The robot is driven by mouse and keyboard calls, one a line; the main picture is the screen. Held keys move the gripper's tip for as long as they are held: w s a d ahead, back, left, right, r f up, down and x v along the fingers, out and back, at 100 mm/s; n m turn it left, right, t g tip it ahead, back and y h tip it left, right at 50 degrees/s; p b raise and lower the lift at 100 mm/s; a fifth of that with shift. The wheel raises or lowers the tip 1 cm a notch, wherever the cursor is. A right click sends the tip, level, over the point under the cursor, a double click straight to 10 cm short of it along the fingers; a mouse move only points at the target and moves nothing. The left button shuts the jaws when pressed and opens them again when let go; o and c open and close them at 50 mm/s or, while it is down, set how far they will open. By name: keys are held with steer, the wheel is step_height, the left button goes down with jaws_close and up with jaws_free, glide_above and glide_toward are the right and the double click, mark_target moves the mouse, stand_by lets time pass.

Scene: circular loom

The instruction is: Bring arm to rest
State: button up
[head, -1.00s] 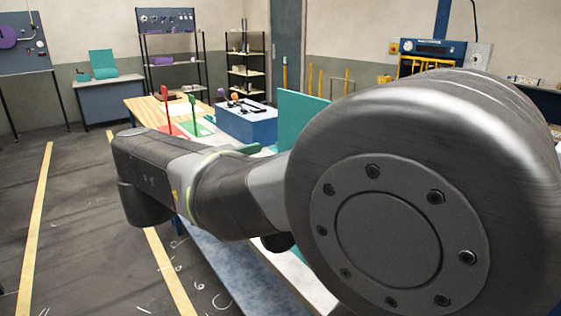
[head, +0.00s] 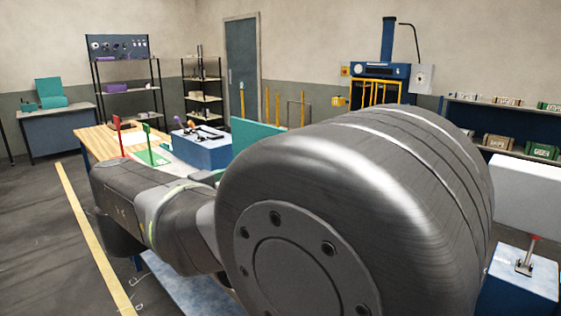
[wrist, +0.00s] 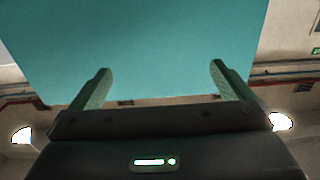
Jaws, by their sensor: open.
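My gripper (wrist: 160,85) shows in the wrist view with its two green fingers spread wide apart. Nothing is between the fingers. A flat teal panel (wrist: 140,45) fills the upper middle of the wrist view beyond the fingertips; I cannot tell how far off it is. In the head view my arm, a large dark grey joint and link, fills the middle and lower part. It hides much of the table area behind it. The gripper itself does not show in the head view.
A teal panel (head: 256,136) stands behind my arm, beside a blue box (head: 203,152) on a wooden table (head: 96,141). A blue press (head: 381,71) is at the back. Open floor (head: 38,215) lies left.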

steer(key=x, duration=0.9)
steer(key=shift+p, duration=0.4)
steer(key=b+v, duration=0.1)
steer(key=v, duration=1.2)
steer(key=p+x, duration=0.1)
steer(key=x, duration=1.2)
step_height(320, 180, up, 6)
steer(key=p, duration=0.2)
steer(key=shift+w, duration=0.15)
steer(key=shift+d, duration=0.15)
